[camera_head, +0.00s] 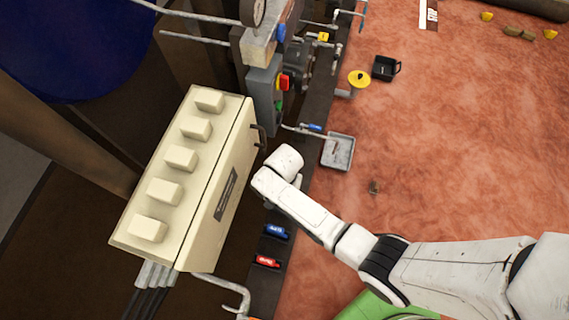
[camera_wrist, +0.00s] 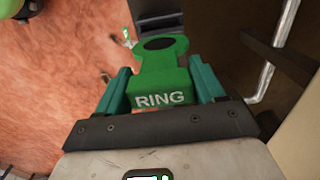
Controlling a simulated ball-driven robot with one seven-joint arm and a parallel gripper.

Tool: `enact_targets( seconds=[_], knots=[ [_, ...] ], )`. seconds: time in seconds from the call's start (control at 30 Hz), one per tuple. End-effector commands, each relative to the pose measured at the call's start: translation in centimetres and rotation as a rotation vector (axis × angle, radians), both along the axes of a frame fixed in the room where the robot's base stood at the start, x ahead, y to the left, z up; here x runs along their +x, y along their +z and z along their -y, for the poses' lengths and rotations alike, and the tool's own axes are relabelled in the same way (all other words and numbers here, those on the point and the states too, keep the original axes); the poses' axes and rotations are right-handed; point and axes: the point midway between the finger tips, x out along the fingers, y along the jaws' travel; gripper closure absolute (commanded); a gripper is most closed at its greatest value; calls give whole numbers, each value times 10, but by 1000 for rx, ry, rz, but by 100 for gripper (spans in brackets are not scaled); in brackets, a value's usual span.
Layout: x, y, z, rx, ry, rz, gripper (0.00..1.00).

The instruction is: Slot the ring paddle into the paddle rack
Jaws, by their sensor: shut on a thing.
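The ring paddle (camera_wrist: 160,85) is green with "RING" in pale letters and a dark oval opening at its far end. It sits between the teal fingers of my gripper (camera_wrist: 161,70), which is shut on it. In the head view my white arm reaches left to the dark ledge (camera_head: 292,178), and its end hides the gripper and paddle. A blue labelled piece (camera_head: 276,232) and a red labelled piece (camera_head: 267,262) sit along this ledge, below my wrist. They may be paddles in the rack; I cannot make out the rack's slots.
A cream box (camera_head: 190,175) with several raised blocks stands left of my wrist. A bent metal pipe (camera_wrist: 262,83) runs close right of the paddle. A grey tray (camera_head: 338,151), black bin (camera_head: 385,68) and yellow disc (camera_head: 359,78) lie beyond. The reddish floor (camera_head: 460,150) is mostly clear.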

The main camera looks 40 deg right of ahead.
Motion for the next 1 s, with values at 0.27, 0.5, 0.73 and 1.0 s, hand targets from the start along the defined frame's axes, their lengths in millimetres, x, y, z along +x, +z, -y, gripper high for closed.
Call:
enact_targets(
  seconds=[0.27, 0.5, 0.73, 1.0],
  knots=[
    [1, -29, 0, 0, 0, 1, 80],
    [1, -44, 0, -1, 1, 1, 80],
    [1, -48, 0, 0, 1, 1, 80],
    [1, -48, 0, 0, 1, 1, 80]
  ],
)
